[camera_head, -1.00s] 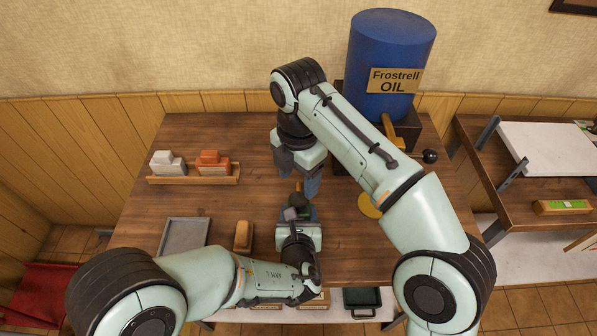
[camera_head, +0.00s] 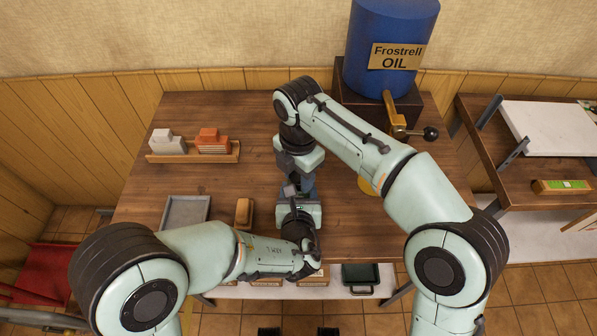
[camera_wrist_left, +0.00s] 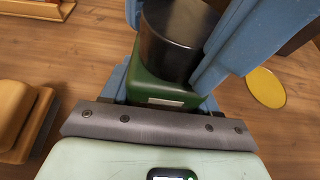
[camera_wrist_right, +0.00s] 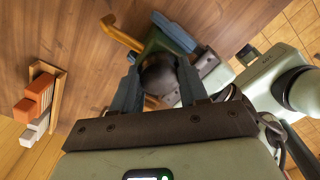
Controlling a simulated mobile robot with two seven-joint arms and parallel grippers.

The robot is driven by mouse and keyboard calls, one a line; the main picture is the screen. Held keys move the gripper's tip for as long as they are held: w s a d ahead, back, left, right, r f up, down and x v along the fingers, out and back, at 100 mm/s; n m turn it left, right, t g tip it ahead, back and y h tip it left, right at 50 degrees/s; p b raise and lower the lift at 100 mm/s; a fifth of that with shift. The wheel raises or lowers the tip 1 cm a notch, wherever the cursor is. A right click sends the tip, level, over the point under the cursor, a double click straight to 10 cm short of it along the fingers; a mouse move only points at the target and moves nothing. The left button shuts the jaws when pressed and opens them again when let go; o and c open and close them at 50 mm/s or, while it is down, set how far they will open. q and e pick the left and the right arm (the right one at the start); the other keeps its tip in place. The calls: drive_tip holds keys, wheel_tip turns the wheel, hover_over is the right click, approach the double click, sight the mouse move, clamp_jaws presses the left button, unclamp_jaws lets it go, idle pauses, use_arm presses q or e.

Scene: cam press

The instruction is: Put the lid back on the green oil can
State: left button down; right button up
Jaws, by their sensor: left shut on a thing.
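The green oil can (camera_wrist_left: 160,90) stands between the blue fingers of my left gripper (camera_head: 296,195), which is shut on it. A dark round lid-like piece (camera_wrist_left: 172,45) sits over the can's top; I cannot tell whether it is seated. In the right wrist view, this dark piece (camera_wrist_right: 160,75) lies between the fingers of my right gripper (camera_wrist_right: 158,80), which points down from above. I cannot tell whether those fingers press on it. In the head view, the arms mostly hide the can.
A blue oil drum (camera_head: 390,45) with a brass tap (camera_head: 398,120) stands at the back right. A flat yellow disc (camera_wrist_left: 265,87) lies near the can. A grey tray (camera_head: 185,212), a brown block (camera_head: 244,212) and a rack of blocks (camera_head: 195,157) are to the left.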

drive_tip(key=c, duration=0.4)
